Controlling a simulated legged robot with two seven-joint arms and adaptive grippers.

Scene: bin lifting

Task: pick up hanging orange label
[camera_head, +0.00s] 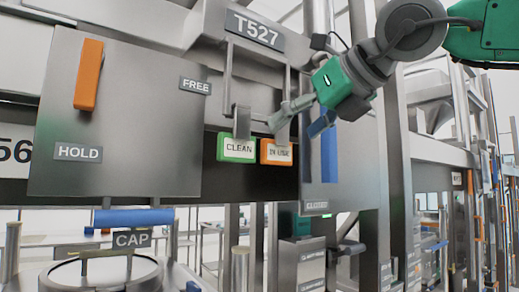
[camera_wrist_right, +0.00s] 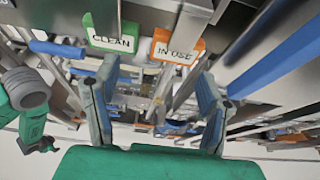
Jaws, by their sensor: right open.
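The orange label (camera_head: 277,152), marked IN USE, hangs from a metal bracket below the T527 plate, just right of the green CLEAN label (camera_head: 237,149). In the right wrist view the orange label (camera_wrist_right: 176,48) is at the top, a little right of centre, beyond the fingers, with the green label (camera_wrist_right: 112,37) to its left. My right gripper (camera_head: 300,124) is open and empty, above and to the right of the orange label, and appears apart from it. Its two spread fingers also show in the right wrist view (camera_wrist_right: 153,92).
A grey panel with an orange handle (camera_head: 88,75) stands at left. A blue vertical bar (camera_head: 329,155) is close right of the labels. A CAP lid with a blue handle (camera_head: 134,217) is at lower left. Open space lies below the labels.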

